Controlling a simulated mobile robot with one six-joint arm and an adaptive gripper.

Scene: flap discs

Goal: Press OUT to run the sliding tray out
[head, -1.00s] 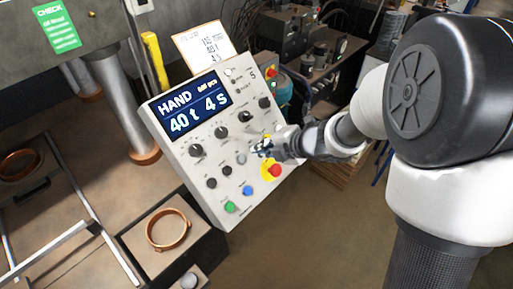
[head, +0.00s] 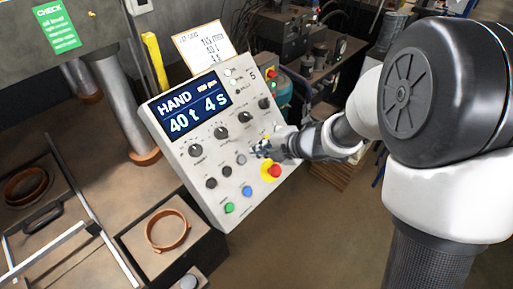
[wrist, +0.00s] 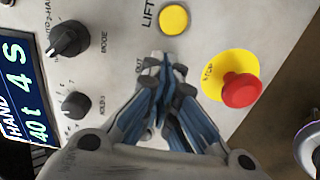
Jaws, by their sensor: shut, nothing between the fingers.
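The grey control panel (head: 185,158) is tilted, its display reading HAND, 40 t, 4 s. In the wrist view, the OUT label (wrist: 138,66) is beside my shut gripper (wrist: 168,66); the fingertips hide the button there. Contact with it cannot be told. The head view also shows my gripper (head: 258,152) at the panel's lower right. The yellow LIFT button (wrist: 173,19) is just beyond the fingertips, and the red STOP button (wrist: 241,90) is to their right. The sliding tray (head: 55,202), with a dark handle (head: 43,217) and a copper ring (head: 26,187), lies at far left.
A box-like stand (head: 190,247) with another copper ring (head: 166,230) on top is below the panel. Pale rails (head: 60,243) cross the lower left. A written card (head: 203,45) stands behind the panel. Floor is open at lower middle.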

